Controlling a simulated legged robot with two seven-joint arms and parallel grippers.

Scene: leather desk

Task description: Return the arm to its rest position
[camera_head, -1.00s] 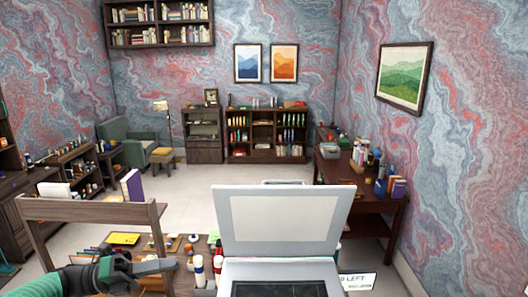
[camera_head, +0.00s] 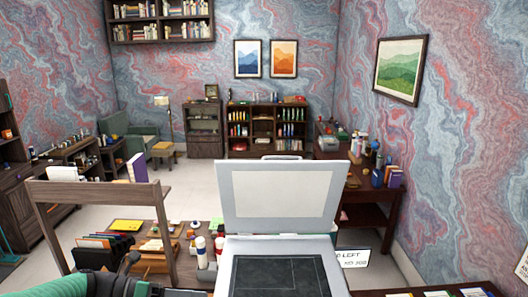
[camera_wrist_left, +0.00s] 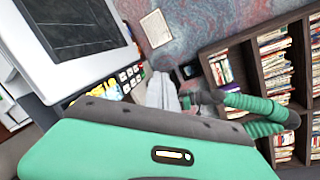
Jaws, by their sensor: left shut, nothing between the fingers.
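My left arm (camera_head: 98,287) comes in low at the left of the head view, in green and dark grey. Its gripper (camera_head: 150,290) is at the bottom edge, mostly cut off, shut with nothing held. It is below and in front of the wooden stand and left of the white device. In the left wrist view a green and grey part of my own body (camera_wrist_left: 150,145) fills the lower half. My right gripper is not in view in the head camera.
A white device with an open lid (camera_head: 234,203) and dark glass panel stands at the centre front. A wooden stand (camera_head: 100,191) with folders (camera_head: 95,243) is at the left. Bottles (camera_head: 202,255) stand beside the device. A label card (camera_head: 353,259) is to its right. Open floor lies behind.

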